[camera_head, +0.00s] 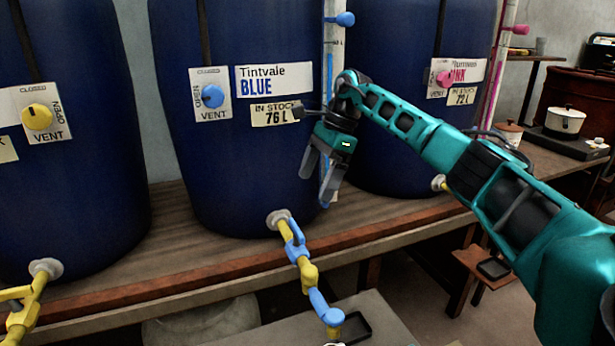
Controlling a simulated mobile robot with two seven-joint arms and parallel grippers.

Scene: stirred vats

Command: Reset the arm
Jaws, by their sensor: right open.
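My right arm comes in from the right side, in teal and black. Its gripper (321,183) points downward in front of the gap between the blue-labelled vat (215,150) and the vat to its right (395,120). The jaws are open, with nothing between them. The blue vent knob (212,96) is on a plate on the middle vat, to the left of the gripper. The tap (299,262), yellow and blue, sticks out from the foot of that vat, below the gripper. My left gripper is not in the picture.
A wooden bench (170,272) carries the vats. The left vat (70,190) has a yellow vent knob (37,117) and a yellow tap (22,309). A pink vent knob (445,78) is on the right vat, beside my arm. A white pot (565,122) stands at the far right.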

